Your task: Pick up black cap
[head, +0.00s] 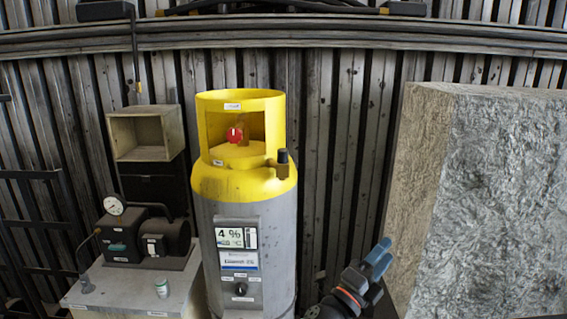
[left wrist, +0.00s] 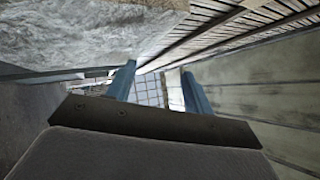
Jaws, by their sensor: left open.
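The black cap (head: 283,156) sits upright on a brass side fitting (head: 280,168) at the right of the cylinder's yellow top (head: 240,180). My left gripper (head: 380,257), with blue fingers, is low and to the right of the cylinder, well apart from the cap. In the left wrist view its two fingers (left wrist: 158,88) stand apart with nothing between them, so it is open and empty. The cap does not show in the left wrist view. My right gripper does not show.
A grey cylinder body (head: 240,255) carries a display panel; a red knob (head: 235,134) sits inside its yellow collar. A pump with a gauge (head: 115,205) and a small vial (head: 161,288) stand on a bench at left. A large rough block (head: 490,200) fills the right.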

